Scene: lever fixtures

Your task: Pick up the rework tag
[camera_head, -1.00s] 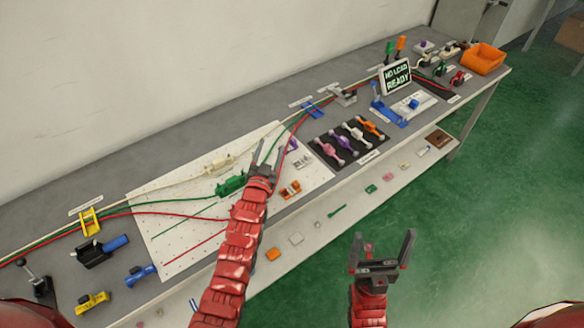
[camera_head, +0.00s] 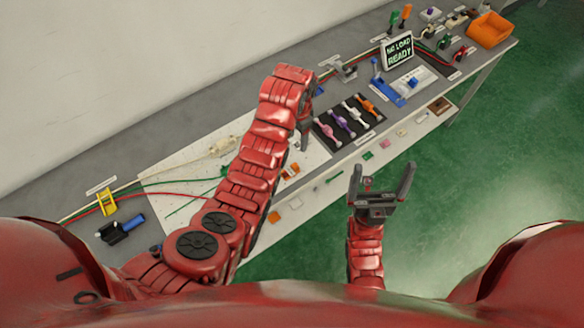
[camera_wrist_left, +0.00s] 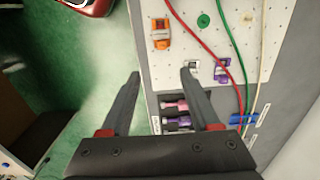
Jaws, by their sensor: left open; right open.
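I cannot tell which item is the rework tag. Small flat pieces lie along the bench's front strip, among them an orange one (camera_head: 274,217), a white one (camera_head: 296,203), a green one (camera_head: 368,155) and a pink one (camera_head: 384,143). My left gripper (camera_head: 305,136) points down over the bench, left of the black connector tray; its fingers are partly hidden by the arm. In the left wrist view the left gripper (camera_wrist_left: 161,74) is open and empty, its tips near the pegboard's edge. My right gripper (camera_head: 383,180) is open and empty in front of the bench.
The black tray (camera_head: 324,136) holds several coloured connectors. An orange clamp (camera_wrist_left: 161,33) and a purple part (camera_wrist_left: 221,70) sit on the white pegboard (camera_wrist_left: 180,78). Red, green and white cables run across it. A sign (camera_head: 398,51) and an orange bin (camera_head: 490,30) stand farther right.

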